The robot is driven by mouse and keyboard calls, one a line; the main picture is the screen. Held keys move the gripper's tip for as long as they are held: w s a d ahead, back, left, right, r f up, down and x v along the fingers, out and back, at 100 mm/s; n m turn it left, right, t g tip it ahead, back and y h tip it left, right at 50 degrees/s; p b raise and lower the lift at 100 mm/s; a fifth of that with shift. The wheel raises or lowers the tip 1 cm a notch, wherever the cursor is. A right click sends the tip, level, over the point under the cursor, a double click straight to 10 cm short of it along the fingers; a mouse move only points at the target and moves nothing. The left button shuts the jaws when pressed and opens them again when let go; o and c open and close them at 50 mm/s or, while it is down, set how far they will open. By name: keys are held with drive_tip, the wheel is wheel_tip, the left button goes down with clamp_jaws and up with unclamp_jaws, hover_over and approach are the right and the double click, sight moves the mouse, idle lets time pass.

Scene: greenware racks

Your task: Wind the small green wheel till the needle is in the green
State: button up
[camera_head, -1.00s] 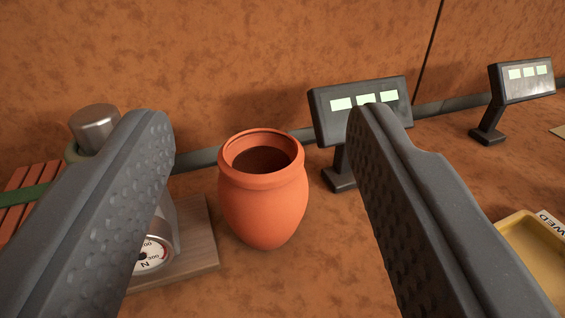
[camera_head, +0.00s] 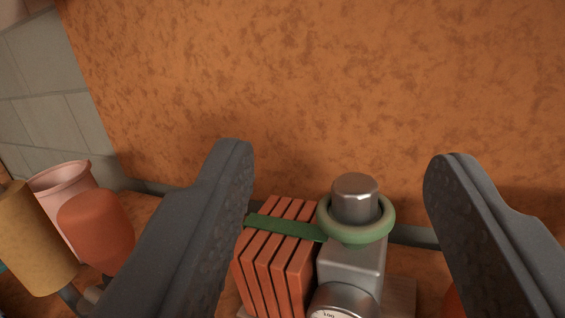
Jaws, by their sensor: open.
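The small green wheel (camera_head: 381,229) is a ring around a metal cylinder (camera_head: 355,196) on top of a grey metal block (camera_head: 352,262). The round gauge (camera_head: 343,303) is at the bottom edge of the view. Only the top of its face shows, and its needle and green zone are out of view. My gripper (camera_head: 342,150) is open and empty. Its two fingers stand wide apart, with the wheel between them in the picture, and neither finger appears to touch it.
Red-orange slats with a green strap (camera_head: 283,227) stand just left of the wheel. A pink pot (camera_head: 66,183), an orange rounded piece (camera_head: 95,230) and a tan cylinder (camera_head: 36,240) stand at the left. A brown mottled wall (camera_head: 330,90) rises behind.

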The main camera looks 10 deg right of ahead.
sight(363, 201)
drive_tip(key=s+d+f+n+y+b, duration=0.3)
drive_tip(key=f+n+y+b, duration=0.1)
drive_tip(key=f+b, duration=0.25)
drive_tip(key=shift+g, duration=0.3)
drive_tip(key=w, duration=0.3)
drive_tip(key=w+d+b, duration=0.1)
drive_tip(key=w, duration=0.3)
drive_tip(key=w+b, duration=0.1)
drive_tip(key=w, duration=0.3)
drive_tip(key=shift+w+d, duration=0.15)
drive_tip(key=shift+d, duration=0.1)
drive_tip(key=shift+w+d, duration=0.1)
drive_tip(key=shift+w, duration=1.15)
drive_tip(key=c, duration=1)
